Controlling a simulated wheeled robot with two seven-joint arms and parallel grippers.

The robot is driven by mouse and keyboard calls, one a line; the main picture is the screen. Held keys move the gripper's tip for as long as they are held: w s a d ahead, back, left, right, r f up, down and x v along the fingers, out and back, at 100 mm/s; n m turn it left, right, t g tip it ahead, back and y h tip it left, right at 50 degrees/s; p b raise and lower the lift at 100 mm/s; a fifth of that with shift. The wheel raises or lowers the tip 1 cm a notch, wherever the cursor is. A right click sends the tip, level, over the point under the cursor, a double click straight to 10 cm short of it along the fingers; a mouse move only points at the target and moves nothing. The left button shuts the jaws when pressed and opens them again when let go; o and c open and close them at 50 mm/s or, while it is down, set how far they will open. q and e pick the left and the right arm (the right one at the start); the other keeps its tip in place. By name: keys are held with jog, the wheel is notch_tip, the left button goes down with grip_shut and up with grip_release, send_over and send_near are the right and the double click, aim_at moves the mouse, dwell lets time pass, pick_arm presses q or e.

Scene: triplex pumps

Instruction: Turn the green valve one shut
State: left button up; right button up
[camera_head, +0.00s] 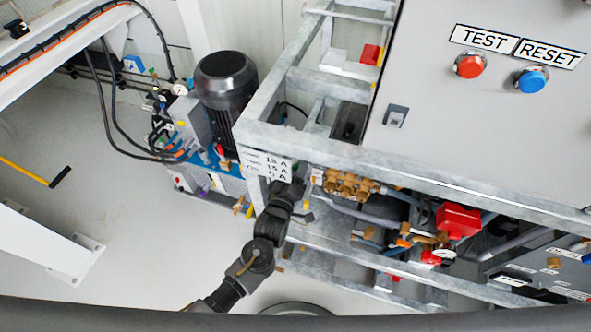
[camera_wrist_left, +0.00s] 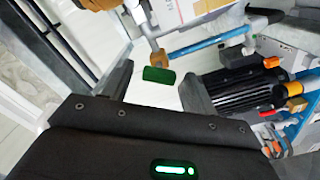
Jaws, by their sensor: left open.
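The green valve handle (camera_wrist_left: 159,75) shows in the left wrist view as a small flat green tab below a brass fitting (camera_wrist_left: 157,56). My left gripper (camera_wrist_left: 157,88) is open, with one dark finger on each side of the green handle in the picture. I cannot tell whether either finger touches it. In the head view my left gripper (camera_head: 297,190) is at the corner of the metal frame, below the label plate. The green handle cannot be made out there. My right gripper is not in view.
A galvanized frame (camera_head: 262,118) carries a grey panel with red (camera_head: 470,65) and blue (camera_head: 531,79) buttons. Brass fittings (camera_head: 345,184) and a red valve part (camera_head: 458,220) sit under it. A black motor (camera_head: 226,85) stands behind left. The floor (camera_head: 130,235) at left is largely clear.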

pick_arm(q)
jog(key=shift+s, duration=0.1)
jog(key=b+v, duration=0.1)
jog(key=v, duration=0.9)
jog(key=shift+s+a, duration=0.15)
jog(key=shift+s, duration=0.2)
jog(key=shift+r, duration=0.1)
